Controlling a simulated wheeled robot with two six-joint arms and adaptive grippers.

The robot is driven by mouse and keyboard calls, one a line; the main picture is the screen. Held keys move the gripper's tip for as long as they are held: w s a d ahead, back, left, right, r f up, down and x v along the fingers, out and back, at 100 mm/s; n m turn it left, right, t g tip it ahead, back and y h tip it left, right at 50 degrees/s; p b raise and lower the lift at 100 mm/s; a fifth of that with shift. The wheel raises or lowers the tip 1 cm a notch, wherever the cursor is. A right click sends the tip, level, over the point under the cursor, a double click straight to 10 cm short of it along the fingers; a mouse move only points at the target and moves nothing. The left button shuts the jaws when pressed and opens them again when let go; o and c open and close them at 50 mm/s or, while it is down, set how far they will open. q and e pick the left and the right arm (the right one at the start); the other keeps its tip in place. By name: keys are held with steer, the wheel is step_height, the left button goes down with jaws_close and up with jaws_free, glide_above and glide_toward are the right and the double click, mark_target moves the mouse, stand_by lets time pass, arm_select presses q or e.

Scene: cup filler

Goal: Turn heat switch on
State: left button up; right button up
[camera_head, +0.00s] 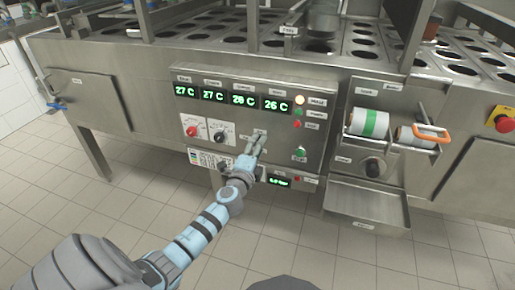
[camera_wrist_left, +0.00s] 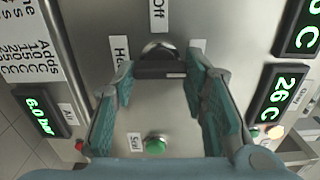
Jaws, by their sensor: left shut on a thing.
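The heat switch is a dark knob (camera_wrist_left: 160,67) on a round metal base on the steel control panel (camera_head: 310,92). In the left wrist view, a label reading "Off" stands above it and a partly hidden label starting with "He" is at its left. The knob's bar lies crosswise in that view. My left gripper (camera_head: 257,143) reaches the lower middle of the panel and hides the switch in the head view. In the left wrist view, the fingers of my left gripper (camera_wrist_left: 161,76) are shut on the knob from both sides. My right gripper is not in view.
Green temperature displays (camera_head: 228,98) stand above the gripper. A red knob (camera_head: 192,131) and a black knob (camera_head: 218,137) sit to its left. A green button (camera_head: 301,152) labelled "Seal" (camera_wrist_left: 155,145) is at its right. A tray (camera_head: 366,205) juts out at lower right.

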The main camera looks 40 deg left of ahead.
arm_select(q)
steer(key=shift+f, duration=0.1)
steer(key=o, duration=1.2)
steer(key=shift+c, duration=0.2)
steer(key=v, duration=1.2)
steer(key=shift+d, duration=0.1)
